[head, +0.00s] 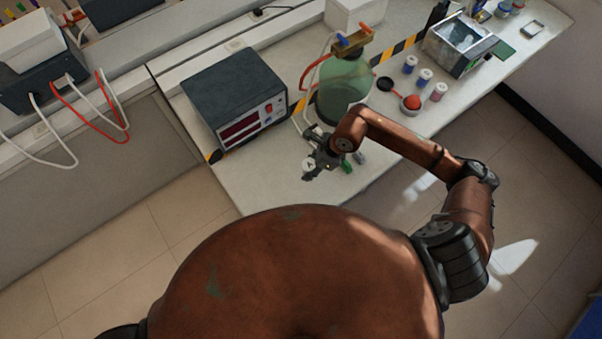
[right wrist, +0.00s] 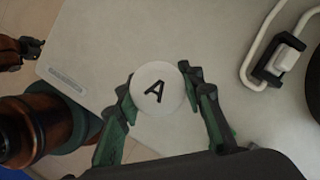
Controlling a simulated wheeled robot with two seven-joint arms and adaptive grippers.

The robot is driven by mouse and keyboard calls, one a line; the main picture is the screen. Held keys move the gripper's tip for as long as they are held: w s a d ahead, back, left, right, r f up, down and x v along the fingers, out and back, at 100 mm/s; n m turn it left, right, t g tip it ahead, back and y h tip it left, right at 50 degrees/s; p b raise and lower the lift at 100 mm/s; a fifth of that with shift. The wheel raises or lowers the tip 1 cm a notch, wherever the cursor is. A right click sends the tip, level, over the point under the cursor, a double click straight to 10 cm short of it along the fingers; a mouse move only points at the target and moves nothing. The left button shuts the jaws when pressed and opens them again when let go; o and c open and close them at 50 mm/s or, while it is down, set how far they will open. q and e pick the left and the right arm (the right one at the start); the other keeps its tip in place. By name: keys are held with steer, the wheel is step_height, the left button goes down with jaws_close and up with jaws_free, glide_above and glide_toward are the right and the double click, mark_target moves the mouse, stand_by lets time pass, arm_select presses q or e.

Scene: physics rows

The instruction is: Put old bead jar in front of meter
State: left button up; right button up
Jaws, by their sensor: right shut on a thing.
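The meter (head: 235,95) is a dark grey box with a pale front and two red displays, standing at the left of the bench. My right gripper (head: 312,168) is to the right of the meter's front and nearer the bench's front edge. It is shut on a small round jar with a white lid marked A (head: 309,163). In the right wrist view the white lid (right wrist: 157,89) sits between the two green-and-black fingers of my right gripper (right wrist: 163,98). The jar's sides and contents are hidden under the lid.
A large green bottle (head: 343,90) with hoses stands just behind my right gripper. Several small vials (head: 425,77) and a red ball in a dish (head: 412,102) are to the right. The bench in front of the meter (head: 245,175) is clear.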

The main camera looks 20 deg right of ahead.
steer(key=a+f, duration=0.1)
steer(key=w+a+f, duration=0.1)
steer(key=shift+f, duration=0.3)
steer(key=shift+w+a+f+p, duration=0.1)
steer(key=shift+f+p, duration=0.1)
steer(key=shift+f, duration=0.7)
steer(key=shift+a+f+p, duration=0.1)
steer(key=shift+f+p, duration=0.05)
steer(key=shift+f, duration=0.75)
steer(key=shift+f, duration=0.1)
steer(key=o, duration=1.2)
steer(key=b+v, duration=0.1)
steer(key=v, duration=1.1)
